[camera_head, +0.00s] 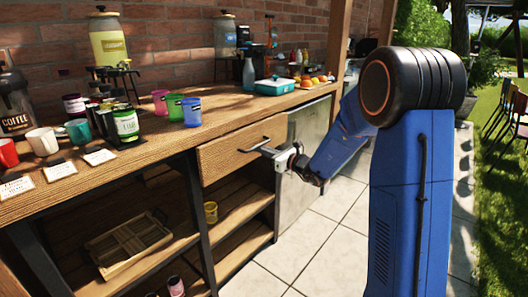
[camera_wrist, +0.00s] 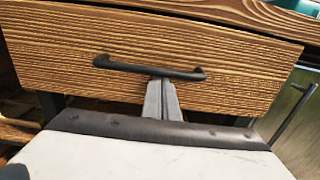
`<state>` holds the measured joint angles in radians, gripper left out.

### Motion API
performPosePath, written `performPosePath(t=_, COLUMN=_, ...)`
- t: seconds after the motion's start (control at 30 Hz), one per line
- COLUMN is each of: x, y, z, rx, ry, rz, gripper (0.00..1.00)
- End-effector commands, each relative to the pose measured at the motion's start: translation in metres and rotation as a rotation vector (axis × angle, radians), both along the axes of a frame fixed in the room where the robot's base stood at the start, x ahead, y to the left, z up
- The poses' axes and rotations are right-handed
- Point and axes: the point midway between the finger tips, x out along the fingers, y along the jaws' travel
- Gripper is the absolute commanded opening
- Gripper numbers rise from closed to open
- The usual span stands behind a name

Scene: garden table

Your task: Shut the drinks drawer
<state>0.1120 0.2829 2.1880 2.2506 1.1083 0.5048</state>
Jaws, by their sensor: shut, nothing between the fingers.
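The drinks drawer (camera_head: 228,158) has a wooden front and sits under the counter, left of a grey cabinet door. Its front looks close to the counter frame; I cannot tell whether a small gap is left. It fills much of the wrist view (camera_wrist: 230,75). The dark bar handle (camera_head: 247,147) runs across the front and also shows in the wrist view (camera_wrist: 135,67). My gripper (camera_wrist: 162,82) is shut and empty, its fingertips at the handle's lower edge, right of its middle. Contact cannot be told. In the head view my gripper (camera_head: 263,151) reaches the drawer from the right.
The wooden counter (camera_head: 150,150) holds cups, jars, drink dispensers and a teal box (camera_head: 275,86). Open shelves below hold a wooden tray (camera_head: 130,243) and a yellow cup (camera_head: 211,212). The tiled floor (camera_head: 330,225) in front is clear.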

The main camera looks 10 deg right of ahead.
Motion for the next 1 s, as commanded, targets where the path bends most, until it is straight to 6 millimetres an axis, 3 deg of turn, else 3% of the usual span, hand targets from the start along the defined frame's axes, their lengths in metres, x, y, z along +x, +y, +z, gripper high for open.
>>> performPosePath(t=0.27, x=0.002, y=0.001, z=0.000, rx=0.000, ry=0.000, rz=0.000, gripper=0.00)
performPosePath(t=0.6, x=0.037, y=0.029, z=0.000, rx=-0.001, ry=-0.001, rz=0.001, gripper=0.00)
performPosePath(t=1.0, x=0.039, y=0.028, z=0.003, rx=0.001, ry=-0.004, rz=0.000, gripper=0.00)
